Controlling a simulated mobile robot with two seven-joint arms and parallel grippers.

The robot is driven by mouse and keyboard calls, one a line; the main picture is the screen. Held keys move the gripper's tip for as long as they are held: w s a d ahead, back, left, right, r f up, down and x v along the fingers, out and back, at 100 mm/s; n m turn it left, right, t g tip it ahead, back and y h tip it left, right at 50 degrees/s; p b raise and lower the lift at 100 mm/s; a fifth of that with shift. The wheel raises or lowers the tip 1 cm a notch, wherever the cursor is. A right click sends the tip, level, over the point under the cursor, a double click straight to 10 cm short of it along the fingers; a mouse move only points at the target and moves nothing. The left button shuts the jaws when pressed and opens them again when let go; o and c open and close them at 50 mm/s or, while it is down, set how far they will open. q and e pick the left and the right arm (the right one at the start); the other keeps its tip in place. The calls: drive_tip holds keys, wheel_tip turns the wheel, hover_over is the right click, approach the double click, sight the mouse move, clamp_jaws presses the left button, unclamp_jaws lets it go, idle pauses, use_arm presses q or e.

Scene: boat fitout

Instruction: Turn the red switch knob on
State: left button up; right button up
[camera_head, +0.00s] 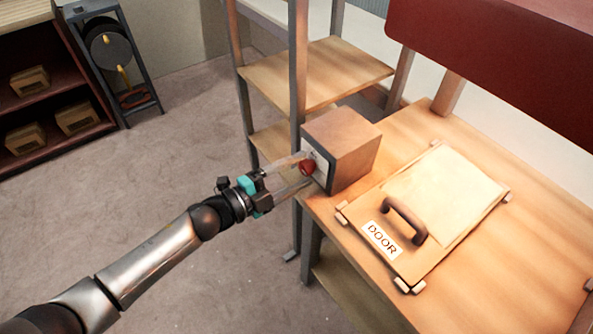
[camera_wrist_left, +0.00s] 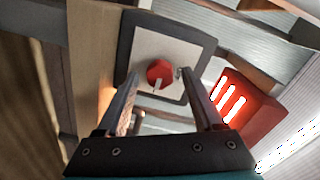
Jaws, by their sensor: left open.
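The red switch knob (camera_head: 308,167) sits on the face of a brown box (camera_head: 343,143) at the left edge of the workbench. In the left wrist view the red knob (camera_wrist_left: 160,74) is round with a pale pointer mark aimed downward, on a white plate (camera_wrist_left: 184,50) with a dark frame. My left gripper (camera_head: 302,170) is open in front of the knob, its fingers on either side of it. In the wrist view the left gripper's fingertips (camera_wrist_left: 165,82) flank the knob, with gaps at both sides; I cannot tell whether they touch it. My right gripper is not in view.
A door panel (camera_head: 444,205) with a dark handle (camera_head: 404,219) and a "DOOR" label lies on the workbench (camera_head: 531,243). A wooden shelf rack (camera_head: 316,76) stands behind the box. A red louvred part (camera_wrist_left: 240,108) shows in the wrist view.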

use_arm(q)
drive_tip(key=f+p+v, duration=0.1)
drive_tip(key=v, duration=1.4)
drive_tip(key=shift+r, duration=0.45)
drive_tip(key=shift+a, duration=0.1)
